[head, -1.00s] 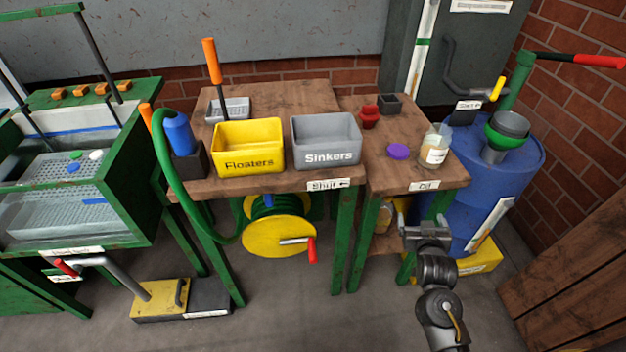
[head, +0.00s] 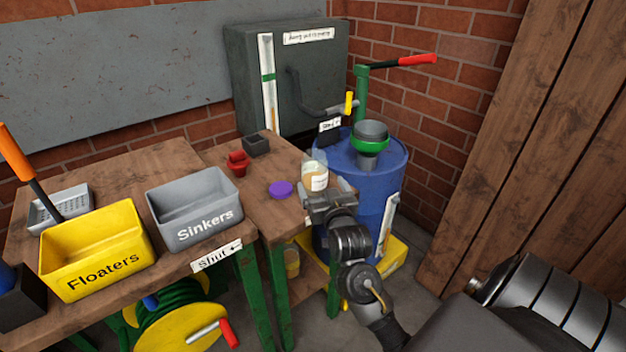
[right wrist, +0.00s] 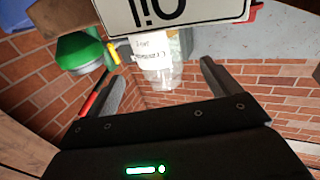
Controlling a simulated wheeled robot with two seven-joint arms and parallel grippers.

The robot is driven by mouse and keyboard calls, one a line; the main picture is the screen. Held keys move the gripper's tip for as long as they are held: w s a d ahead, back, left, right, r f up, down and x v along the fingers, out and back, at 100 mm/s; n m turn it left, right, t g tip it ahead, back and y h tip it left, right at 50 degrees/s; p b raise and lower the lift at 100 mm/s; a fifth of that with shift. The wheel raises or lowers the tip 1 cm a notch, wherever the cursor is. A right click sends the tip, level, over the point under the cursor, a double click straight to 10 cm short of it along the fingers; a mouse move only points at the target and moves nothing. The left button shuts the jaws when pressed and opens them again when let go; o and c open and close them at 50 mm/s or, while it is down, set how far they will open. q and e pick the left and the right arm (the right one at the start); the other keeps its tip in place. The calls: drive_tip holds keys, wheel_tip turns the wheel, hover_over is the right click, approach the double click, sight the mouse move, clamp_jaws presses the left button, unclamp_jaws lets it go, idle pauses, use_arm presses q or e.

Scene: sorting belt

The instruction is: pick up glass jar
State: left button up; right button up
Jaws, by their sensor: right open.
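The glass jar (head: 315,175) stands near the right end of the small wooden table. It is clear with a white label and pale contents. My right gripper (head: 328,197) is just in front of the jar, at the table's front edge, and hides the jar's lower part in the head view. In the right wrist view the jar (right wrist: 160,70) appears beyond the fingers, between them and apart from them. The right gripper (right wrist: 163,85) is open and empty. My left gripper is not in view.
The grey Sinkers bin (head: 195,210) and yellow Floaters bin (head: 97,252) are further left. A blue barrel (head: 375,185) with a green-rimmed funnel (head: 369,140) stands behind right. The "Oil" sign (right wrist: 180,12) is close to the wrist camera.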

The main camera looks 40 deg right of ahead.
sight(318, 176)
drive_tip(key=shift+r+x, duration=0.2)
drive_tip(key=shift+x, duration=3.1)
drive_tip(key=shift+c, duration=0.4)
drive_tip(key=c, duration=1.2)
